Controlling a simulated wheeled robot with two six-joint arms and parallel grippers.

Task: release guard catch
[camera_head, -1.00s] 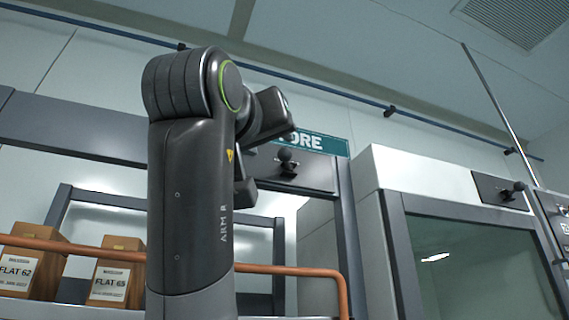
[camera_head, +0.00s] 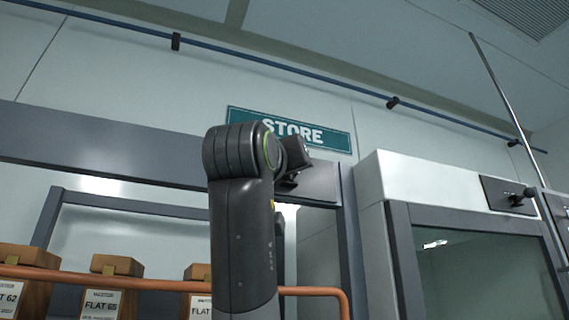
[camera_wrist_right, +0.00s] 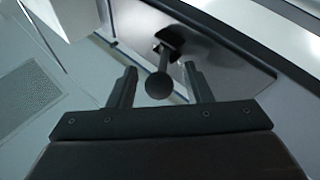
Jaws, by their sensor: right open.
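A catch lever with a round black ball knob (camera_wrist_right: 160,86) stands out from a dark plate in the right wrist view. My right gripper (camera_wrist_right: 160,74) is open, with one finger on either side of the knob. I see no contact between fingers and knob. In the head view my right arm (camera_head: 243,235) reaches up in front of the store frame (camera_head: 130,153), and its wrist covers most of the area around the catch. Another black knob on a dark plate (camera_head: 508,195) is on the cabinet at right. My left gripper is not in view.
A green STORE sign (camera_head: 235,118) is on the wall behind my wrist. An orange rail (camera_head: 150,283) runs in front of several labelled boxes (camera_head: 103,300). A white-topped cabinet (camera_head: 430,185) with a dark glass door stands at right.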

